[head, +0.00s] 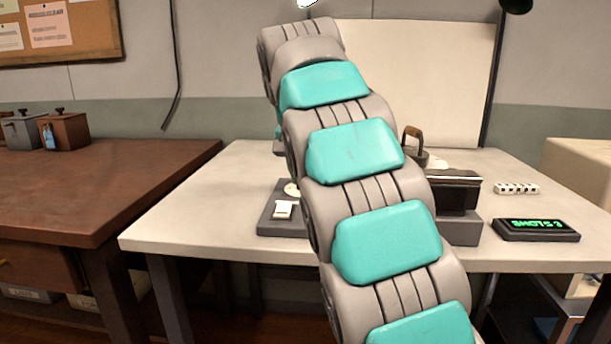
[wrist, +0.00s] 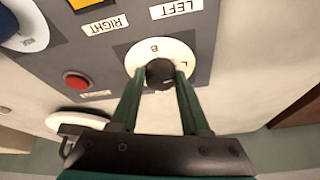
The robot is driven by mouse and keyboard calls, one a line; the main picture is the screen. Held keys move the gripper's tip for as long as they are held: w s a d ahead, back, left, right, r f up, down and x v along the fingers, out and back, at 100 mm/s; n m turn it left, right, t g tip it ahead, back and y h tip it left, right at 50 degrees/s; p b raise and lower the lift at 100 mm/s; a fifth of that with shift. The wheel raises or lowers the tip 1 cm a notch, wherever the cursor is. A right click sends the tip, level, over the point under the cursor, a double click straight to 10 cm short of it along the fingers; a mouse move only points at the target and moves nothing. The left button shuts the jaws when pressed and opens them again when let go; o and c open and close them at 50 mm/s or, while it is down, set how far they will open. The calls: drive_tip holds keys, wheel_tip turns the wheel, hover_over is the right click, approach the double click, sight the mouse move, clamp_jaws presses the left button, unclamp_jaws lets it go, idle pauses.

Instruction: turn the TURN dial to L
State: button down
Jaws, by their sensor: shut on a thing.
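The dial shows in the wrist view as a dark round knob (wrist: 160,72) on a white disc (wrist: 143,53). Where the knob's pointer stands is not clear. The dial sits on a grey panel (wrist: 115,43) with upside-down RIGHT (wrist: 105,25) and LEFT (wrist: 176,8) labels. In the head view my arm hides the dial and gripper.
In the head view, a white table (head: 190,215) holds a black display (head: 535,230) with green characters and a small white strip (head: 516,188). A brown bench (head: 90,185) stands left.

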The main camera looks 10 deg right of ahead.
drive_tip(key=shift+m, duration=0.6)
drive_tip(key=shift+a+m+h, duration=0.1)
drive_tip(key=shift+m+h, duration=0.2)
